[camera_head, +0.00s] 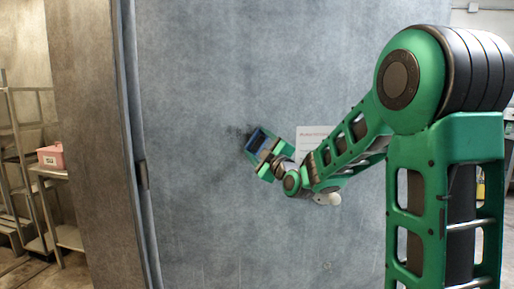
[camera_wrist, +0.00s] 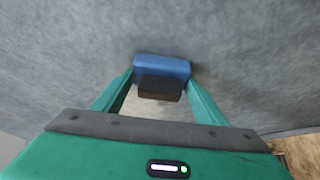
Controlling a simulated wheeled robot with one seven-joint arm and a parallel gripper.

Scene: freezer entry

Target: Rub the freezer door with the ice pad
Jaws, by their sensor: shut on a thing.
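The freezer door (camera_head: 210,200) is a large grey-blue mottled panel that fills the middle of the head view. In the wrist view its surface (camera_wrist: 60,60) fills most of the picture. The ice pad (camera_head: 257,140) is a small blue block with a dark part on its near side. My gripper (camera_wrist: 160,85) is shut on the ice pad (camera_wrist: 162,68), with one green finger at each side of it. The pad is at the door surface, near a dark smudge left of it in the head view. I cannot tell whether it touches.
A white notice (camera_head: 313,137) is on the door, partly behind my arm. The door's left edge has a dark handle or latch (camera_head: 142,176). At the far left, a metal shelf (camera_head: 70,237) holds a pink box (camera_head: 51,157). The door surface left of and below my gripper is clear.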

